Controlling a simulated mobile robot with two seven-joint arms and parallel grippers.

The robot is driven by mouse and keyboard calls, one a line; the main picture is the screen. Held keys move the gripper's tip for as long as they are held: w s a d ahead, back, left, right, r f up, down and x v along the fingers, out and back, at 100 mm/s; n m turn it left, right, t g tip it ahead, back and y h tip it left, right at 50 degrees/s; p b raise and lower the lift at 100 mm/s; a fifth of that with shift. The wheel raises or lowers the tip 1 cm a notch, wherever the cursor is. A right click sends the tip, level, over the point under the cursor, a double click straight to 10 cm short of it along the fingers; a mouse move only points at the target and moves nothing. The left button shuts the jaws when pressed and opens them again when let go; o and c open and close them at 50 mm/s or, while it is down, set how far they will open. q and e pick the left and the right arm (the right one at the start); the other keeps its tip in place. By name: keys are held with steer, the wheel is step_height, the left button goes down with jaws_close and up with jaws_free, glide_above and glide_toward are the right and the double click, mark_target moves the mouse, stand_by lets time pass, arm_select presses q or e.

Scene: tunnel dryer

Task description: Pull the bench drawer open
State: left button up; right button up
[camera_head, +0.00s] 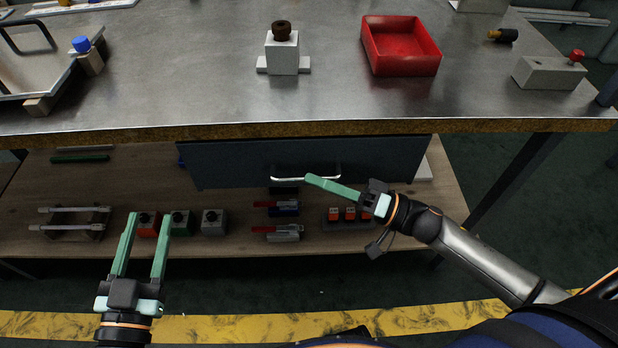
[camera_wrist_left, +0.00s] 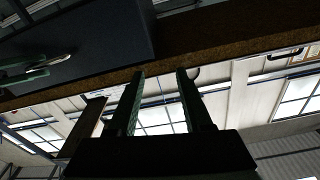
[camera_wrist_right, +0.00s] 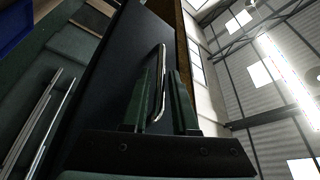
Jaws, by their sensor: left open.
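The bench drawer (camera_head: 235,163) has a dark blue-grey front under the bench top, and I cannot tell whether it is fully closed. Its silver bar handle (camera_head: 285,179) is in the middle of the front. My right gripper (camera_head: 309,180) reaches in from the right, fingertips at the handle. In the right wrist view the handle (camera_wrist_right: 162,60) runs between its two green fingers (camera_wrist_right: 161,85); whether they grip it is unclear. My left gripper (camera_head: 147,228) is open and empty at lower left, in front of the shelf and apart from the drawer.
The metal bench top (camera_head: 200,100) holds a red tray (camera_head: 402,70), a grey block with a brown knob (camera_head: 283,55) and other fixtures. The lower shelf (camera_head: 325,243) carries several small boxes and clamps below the drawer. A yellow floor stripe (camera_head: 230,328) runs in front.

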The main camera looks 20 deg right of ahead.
steer(key=shift+x, duration=1.1)
jaws_close()
stand_by(0.7)
